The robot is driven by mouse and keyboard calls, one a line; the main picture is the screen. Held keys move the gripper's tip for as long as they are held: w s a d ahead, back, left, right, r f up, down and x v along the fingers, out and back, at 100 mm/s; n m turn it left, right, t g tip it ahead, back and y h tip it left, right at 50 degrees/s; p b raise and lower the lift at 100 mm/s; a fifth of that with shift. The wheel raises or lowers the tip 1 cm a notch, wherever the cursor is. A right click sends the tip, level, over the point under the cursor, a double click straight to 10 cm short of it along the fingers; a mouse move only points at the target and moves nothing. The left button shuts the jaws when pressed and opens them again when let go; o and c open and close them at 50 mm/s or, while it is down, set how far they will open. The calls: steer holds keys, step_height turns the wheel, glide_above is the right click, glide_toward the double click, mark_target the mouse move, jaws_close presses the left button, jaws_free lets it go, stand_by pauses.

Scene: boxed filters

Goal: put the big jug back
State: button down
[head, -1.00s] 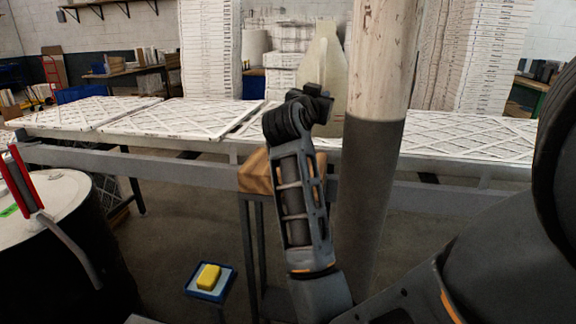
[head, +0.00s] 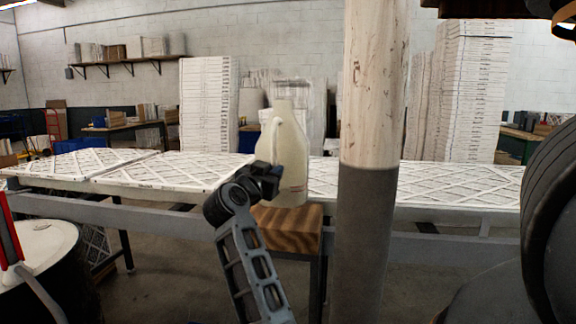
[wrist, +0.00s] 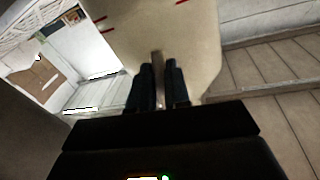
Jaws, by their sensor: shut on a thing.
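The big jug (head: 288,155) is cream-coloured and upright in the head view, with a narrow neck and a side handle. My gripper (head: 267,178) is at its lower left side. In the wrist view the jug's pale side (wrist: 165,35), with red marks, fills the top middle, and my gripper's two dark fingers (wrist: 158,85) are closed on a thin part of it. The jug's base appears at the top of a striped wooden block stand (head: 290,238). I cannot tell whether it touches the wood.
A pillar (head: 370,230), pale above and grey below, stands just right of the stand. Behind runs a long grey bench (head: 150,213) with flat white lattice filters (head: 175,170). Tall filter stacks (head: 208,105) rise behind. A dark drum (head: 50,275) stands at the lower left.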

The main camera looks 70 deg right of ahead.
steer(key=shift+w+a+f, duration=0.1)
steer(key=shift+w+f, duration=0.1)
steer(key=shift+f, duration=0.85)
steer(key=shift+w+a+f, duration=0.1)
steer(key=shift+w+f, duration=0.05)
steer(key=shift+f, duration=0.85)
steer(key=c, duration=1.1)
jaws_free()
steer(key=shift+f, duration=0.2)
steer(key=shift+b, duration=0.3)
steer(key=w+a, duration=0.1)
steer(key=a, duration=1.1)
steer(key=shift+f, duration=0.35)
